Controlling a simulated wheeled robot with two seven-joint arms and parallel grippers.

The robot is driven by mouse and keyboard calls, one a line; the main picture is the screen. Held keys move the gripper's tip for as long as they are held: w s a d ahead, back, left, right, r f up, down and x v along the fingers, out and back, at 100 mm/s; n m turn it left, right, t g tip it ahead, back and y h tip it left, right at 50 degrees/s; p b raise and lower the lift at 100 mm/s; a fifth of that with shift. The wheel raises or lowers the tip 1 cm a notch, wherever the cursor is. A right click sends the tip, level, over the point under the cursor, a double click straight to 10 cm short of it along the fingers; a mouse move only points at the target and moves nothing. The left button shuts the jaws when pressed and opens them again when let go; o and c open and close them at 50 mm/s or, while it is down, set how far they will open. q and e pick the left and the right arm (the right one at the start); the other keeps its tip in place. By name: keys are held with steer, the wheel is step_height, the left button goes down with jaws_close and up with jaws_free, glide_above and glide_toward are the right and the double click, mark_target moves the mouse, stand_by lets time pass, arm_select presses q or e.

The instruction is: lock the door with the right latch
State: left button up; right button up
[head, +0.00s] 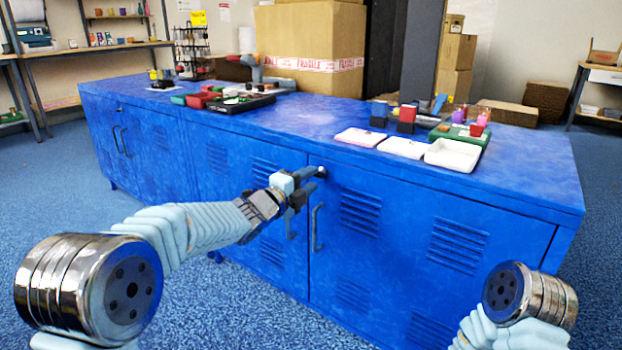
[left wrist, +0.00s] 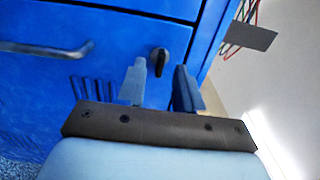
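The blue cabinet (head: 395,235) has double doors with two grey bar handles, a left one (head: 291,222) and a right one (head: 317,228). The doors look shut. A small dark latch knob (head: 321,172) sits near the top edge by the door seam, partly masked by my gripper. In the left wrist view the dark oval latch (left wrist: 158,61) stands roughly upright in the picture. My left gripper (head: 304,183) is at the latch. Its fingers (left wrist: 160,86) are apart, with the latch showing between and just beyond their tips; contact cannot be told. My right gripper is out of view.
A door handle (left wrist: 45,48) lies left of the fingers in the wrist view. Blue carpet (head: 190,290) lies open in front.

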arm_select(q)
steer(key=shift+w+d, duration=0.45)
steer(key=shift+w, duration=0.15)
jaws_close()
